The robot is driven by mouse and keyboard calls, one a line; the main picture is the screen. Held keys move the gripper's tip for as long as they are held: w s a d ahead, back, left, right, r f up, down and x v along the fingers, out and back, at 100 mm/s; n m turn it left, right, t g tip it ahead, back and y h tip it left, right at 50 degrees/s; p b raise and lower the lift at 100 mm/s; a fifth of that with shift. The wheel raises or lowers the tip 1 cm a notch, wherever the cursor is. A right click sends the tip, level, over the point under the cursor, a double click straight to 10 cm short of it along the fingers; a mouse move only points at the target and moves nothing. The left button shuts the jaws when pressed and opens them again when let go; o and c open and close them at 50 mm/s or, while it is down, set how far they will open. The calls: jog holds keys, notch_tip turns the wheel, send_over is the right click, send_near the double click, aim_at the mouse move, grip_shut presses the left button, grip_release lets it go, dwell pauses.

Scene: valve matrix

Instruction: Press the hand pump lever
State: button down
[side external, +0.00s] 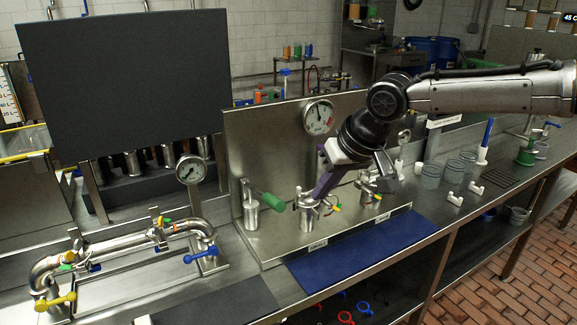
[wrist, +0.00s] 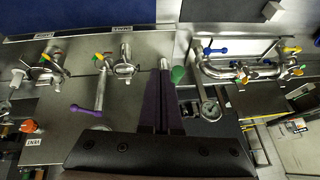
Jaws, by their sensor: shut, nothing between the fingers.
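The hand pump lever appears to be the green-handled lever (side external: 265,200) on an upright metal cylinder (side external: 250,216), at the left of the steel station in the side view. Its green handle also shows in the wrist view (wrist: 178,74), just right of my fingertips. My gripper (side external: 317,193) has long purple fingers, pointing down and right of the green handle in the side view. In the wrist view the fingers (wrist: 164,75) are together and hold nothing. They cover part of the pump there. I cannot tell whether the fingertips touch anything.
A metal valve cylinder (side external: 308,215) stands close to my fingertips. The steel back panel (side external: 262,140) carries a pressure gauge (side external: 319,116). A curved pipe with valves (side external: 120,240) lies at the left. A blue mat (side external: 360,250) in front is clear.

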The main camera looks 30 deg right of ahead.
jog(key=w+a+r+n+h, duration=0.25)
jog(key=w+r, duration=0.25)
jog(key=r, duration=0.4)
jog(key=w+a, duration=0.1)
jog(key=a, duration=0.4)
jog(key=shift+w+a+f+h, duration=0.2)
jog(key=shift+a+f+h, duration=0.15)
jog(key=shift+a+h, duration=0.1)
send_over(269, 196)
jog(key=a, duration=0.1)
notch_tip(269, 196, down, 9)
jog(key=shift+s+d+f, duration=0.1)
jog(key=shift+s+f, duration=0.4)
jog(key=shift+f, duration=0.35)
jog(key=shift+s+d+f, duration=0.1)
jog(key=shift+s+f, duration=0.4)
jog(key=shift+f, duration=0.3)
